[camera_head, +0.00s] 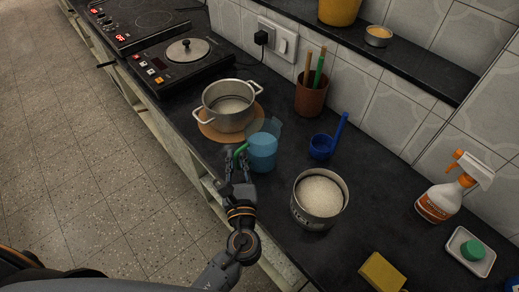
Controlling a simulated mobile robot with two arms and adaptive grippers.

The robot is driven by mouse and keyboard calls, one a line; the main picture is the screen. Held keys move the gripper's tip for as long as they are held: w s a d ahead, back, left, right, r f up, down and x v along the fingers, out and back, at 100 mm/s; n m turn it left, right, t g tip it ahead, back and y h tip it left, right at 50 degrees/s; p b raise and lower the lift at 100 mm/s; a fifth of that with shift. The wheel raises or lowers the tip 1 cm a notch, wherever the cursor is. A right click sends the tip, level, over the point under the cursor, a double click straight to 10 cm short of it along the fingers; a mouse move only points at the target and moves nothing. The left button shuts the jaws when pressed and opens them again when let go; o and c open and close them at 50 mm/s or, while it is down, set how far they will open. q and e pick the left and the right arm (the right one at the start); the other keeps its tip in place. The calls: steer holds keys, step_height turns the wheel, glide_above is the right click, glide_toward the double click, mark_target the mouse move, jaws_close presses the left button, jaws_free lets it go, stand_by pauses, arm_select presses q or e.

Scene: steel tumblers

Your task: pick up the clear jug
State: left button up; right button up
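A blue, partly see-through vessel (263,153) with a green handle (240,149) stands on the dark counter in front of the steel pot. I take it to be the jug, though it looks tinted rather than clear. A pale, see-through bluish shape (272,127) shows just behind it; I cannot tell whether it belongs to it. My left gripper (236,158) is low over the counter's front edge, its two fingers apart at the green handle. Whether they touch the handle is hard to see. My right gripper is not in view.
A two-handled steel pot (229,119) stands on a round wooden board (207,131) behind the jug. A tin of white grains (318,203) and a blue scoop (321,147) are to the right. A spray bottle (440,200) and yellow sponge (381,273) are farther right.

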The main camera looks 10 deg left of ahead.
arm_select(q)
jaws_close()
steer(key=shift+r, duration=0.15)
steer(key=shift+r, duration=0.15)
step_height(320, 180, up, 2)
steer(key=p, duration=0.2)
steer(key=shift+p, duration=0.3)
steer(key=s+r+p, duration=1)
steer(key=s, duration=0.3)
steer(key=shift+s+d+r+p, duration=0.3)
steer(key=shift+s+p, duration=0.05)
steer(key=shift+s, duration=0.05)
stand_by(0.3)
stand_by(0.6)
